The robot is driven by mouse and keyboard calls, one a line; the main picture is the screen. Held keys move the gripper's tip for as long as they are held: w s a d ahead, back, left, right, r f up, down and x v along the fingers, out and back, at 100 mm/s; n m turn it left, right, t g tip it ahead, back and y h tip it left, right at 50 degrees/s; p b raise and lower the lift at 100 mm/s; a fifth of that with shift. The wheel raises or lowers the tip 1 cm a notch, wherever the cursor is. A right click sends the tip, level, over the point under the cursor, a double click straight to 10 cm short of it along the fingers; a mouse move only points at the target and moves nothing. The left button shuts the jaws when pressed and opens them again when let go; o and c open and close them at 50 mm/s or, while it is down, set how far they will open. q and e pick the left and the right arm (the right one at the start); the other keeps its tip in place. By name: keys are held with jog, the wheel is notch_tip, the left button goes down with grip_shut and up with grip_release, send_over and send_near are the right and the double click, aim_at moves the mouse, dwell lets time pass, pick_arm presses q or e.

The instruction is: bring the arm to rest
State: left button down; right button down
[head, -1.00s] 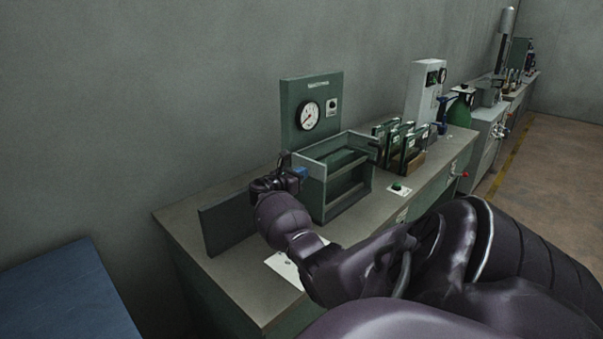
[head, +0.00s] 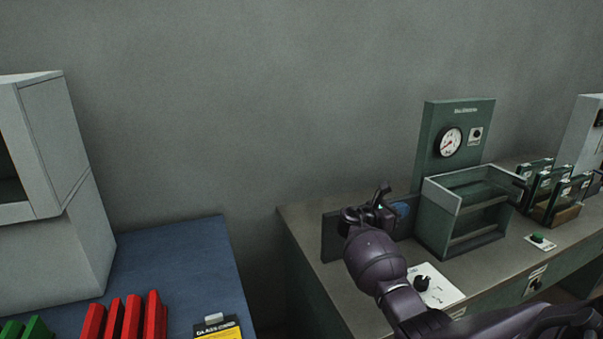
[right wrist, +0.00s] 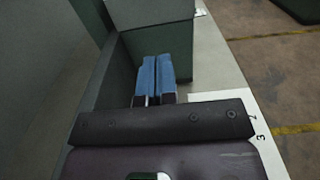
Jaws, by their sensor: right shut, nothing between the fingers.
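My right arm (head: 378,262) reaches over the grey-green workbench (head: 310,240). Its gripper (head: 400,208) is beside the left side of the green open-fronted box (head: 437,220), in front of a dark upright plate (head: 331,238). In the right wrist view the two blue fingers (right wrist: 154,75) lie together, shut with nothing between them. The box's green wall (right wrist: 178,55) stands just ahead of them in that view. My left gripper is not in view.
A gauge panel (head: 455,148) stands behind the box. Racked framed plates (head: 548,190) and a green button (head: 538,238) are to the right. A white card with a knob (head: 436,287) lies near my forearm. At left are a blue table (head: 180,265), red pieces (head: 130,318) and a grey cabinet (head: 60,245).

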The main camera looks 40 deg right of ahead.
jog(key=s+a+f+m+t+y, duration=0.1)
jog(key=s+a+f+m+y, duration=0.1)
jog(key=s+a+f, duration=0.1)
jog(key=s+a+f+m+t+y, duration=0.2)
jog(key=s+a+f, duration=0.2)
jog(key=a+f, duration=0.2)
jog(key=s+a+f+m+t+y, duration=0.2)
jog(key=s+a+f, duration=0.2)
jog(key=a+f, duration=0.1)
jog(key=shift+s+a+m, duration=0.2)
jog(key=shift+a+m, duration=0.2)
jog(key=shift+a, duration=0.4)
jog(key=s+a+r+m+t+y, duration=0.1)
jog(key=s+a+m+y, duration=0.35)
jog(key=s+a, duration=0.55)
jog(key=s+a+r+m+t+y, duration=0.15)
jog(key=s+a+m+y, duration=0.4)
jog(key=a, duration=0.85)
jog(key=w+f+n+t, duration=0.1)
jog(key=w+f+t, duration=0.2)
jog(key=f+t, duration=0.1)
jog(key=w+f+n+t+y, duration=0.1)
jog(key=w+f+t, duration=0.2)
jog(key=f, duration=0.3)
jog(key=shift+w+f+t, duration=0.35)
jog(key=shift+f+t, duration=0.05)
jog(key=shift+t, duration=0.25)
jog(key=shift+a, duration=0.1)
